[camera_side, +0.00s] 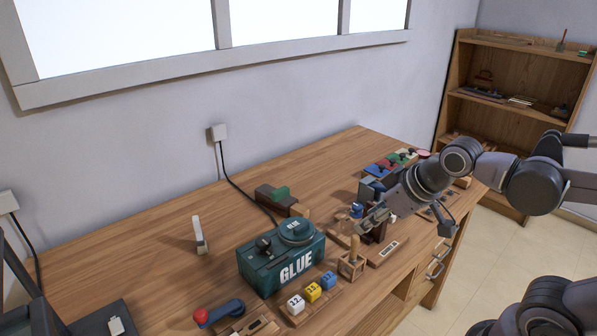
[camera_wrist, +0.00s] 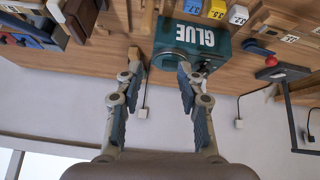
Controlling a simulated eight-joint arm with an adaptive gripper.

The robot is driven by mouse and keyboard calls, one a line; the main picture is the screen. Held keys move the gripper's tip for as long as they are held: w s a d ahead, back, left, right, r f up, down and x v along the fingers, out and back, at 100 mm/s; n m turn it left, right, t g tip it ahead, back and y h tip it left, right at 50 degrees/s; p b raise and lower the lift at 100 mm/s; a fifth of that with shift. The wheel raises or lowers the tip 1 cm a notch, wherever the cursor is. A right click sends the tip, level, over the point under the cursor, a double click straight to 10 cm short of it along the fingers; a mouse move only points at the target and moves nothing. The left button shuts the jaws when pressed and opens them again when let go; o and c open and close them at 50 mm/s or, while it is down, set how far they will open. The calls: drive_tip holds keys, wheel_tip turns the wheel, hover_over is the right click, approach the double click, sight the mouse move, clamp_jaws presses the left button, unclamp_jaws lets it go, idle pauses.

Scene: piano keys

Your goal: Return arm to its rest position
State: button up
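My gripper (camera_side: 370,222) hangs over the right half of the wooden workbench (camera_side: 150,235), above several small wooden pieces. In the wrist view, which is upside down, my gripper (camera_wrist: 159,66) has its two fingers spread with nothing between them. It is open and empty. My arm reaches in from the right side of the side view. The teal GLUE box (camera_side: 282,262) stands to the left of the gripper. The box also shows in the wrist view (camera_wrist: 195,40), just beyond the fingers. I cannot make out clear piano keys.
Number blocks (camera_side: 312,292) sit in front of the box. A brown block with a green top (camera_side: 278,197) lies behind it. A wooden holder (camera_side: 352,264) is close below the gripper. Coloured pieces (camera_side: 390,163) stand behind my arm. The back left of the bench is mostly clear.

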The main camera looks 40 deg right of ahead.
drive_tip(key=shift+s+d+f+m, duration=0.25)
drive_tip(key=shift+s+f+m, duration=0.55)
drive_tip(key=shift+s+f, duration=0.1)
idle(0.8)
